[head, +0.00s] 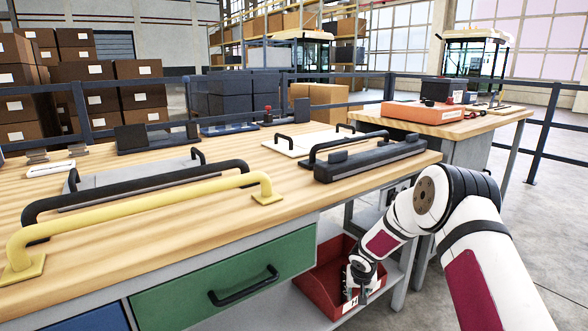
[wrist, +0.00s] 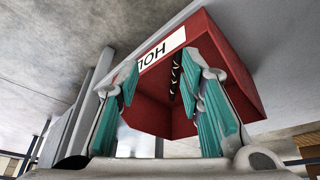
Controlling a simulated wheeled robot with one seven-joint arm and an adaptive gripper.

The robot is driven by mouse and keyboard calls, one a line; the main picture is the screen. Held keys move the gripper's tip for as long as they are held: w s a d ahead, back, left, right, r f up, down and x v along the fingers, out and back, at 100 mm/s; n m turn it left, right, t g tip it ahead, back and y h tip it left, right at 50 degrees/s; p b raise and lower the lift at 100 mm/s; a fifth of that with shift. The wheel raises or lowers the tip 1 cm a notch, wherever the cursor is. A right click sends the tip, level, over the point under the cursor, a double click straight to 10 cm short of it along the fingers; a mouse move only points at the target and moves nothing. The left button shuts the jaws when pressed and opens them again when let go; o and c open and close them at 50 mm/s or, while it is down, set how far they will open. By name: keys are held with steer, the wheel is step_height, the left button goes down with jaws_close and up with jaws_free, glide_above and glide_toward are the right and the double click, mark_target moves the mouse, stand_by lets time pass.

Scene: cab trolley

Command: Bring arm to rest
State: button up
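My white arm (head: 470,240) with dark red panels reaches from the right edge down to the shelf below the bench. My gripper (head: 352,286) is at the front right of a red bin (head: 318,284) there, partly in front of it. In the wrist view my gripper (wrist: 163,78) has its two teal-padded fingers spread apart, with nothing visibly held between them. The red bin (wrist: 235,72) shows just past the fingers, with a white label and some small dark pieces. Whether a finger touches the bin, I cannot tell.
The wooden workbench (head: 235,205) stands above the bin, with a yellow handle bar (head: 140,214), black handles and a dark grey bar (head: 370,160) on it. A green drawer (head: 225,280) is beside the shelf. A second table (head: 450,128) stands behind. Floor at right looks clear.

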steer(key=s+d+r+h, duration=0.15)
steer(key=s+r, duration=0.35)
steer(key=r, duration=0.7)
steer(key=s+d+r+h, duration=0.1)
steer(key=s+d+r, duration=0.3)
steer(key=r, duration=0.8)
steer(key=s+r+g, duration=0.1)
steer(key=s+r, duration=0.5)
steer(key=s, duration=0.3)
steer(key=s+r+g, duration=0.1)
steer(key=s+r, duration=0.4)
steer(key=s, duration=0.3)
steer(key=s+a+r+n+g+y, duration=0.15)
steer(key=s+a, duration=0.25)
steer(key=s, duration=1.1)
steer(key=s+a+g+y, duration=0.1)
steer(key=s+a+y, duration=0.15)
steer(key=s, duration=1.35)
step_height(320, 180, up, 36)
steer(key=t+p, duration=0.4)
steer(key=p, duration=2.9)
steer(key=shift+f+p, duration=0.15)
steer(key=shift+p, duration=0.2)
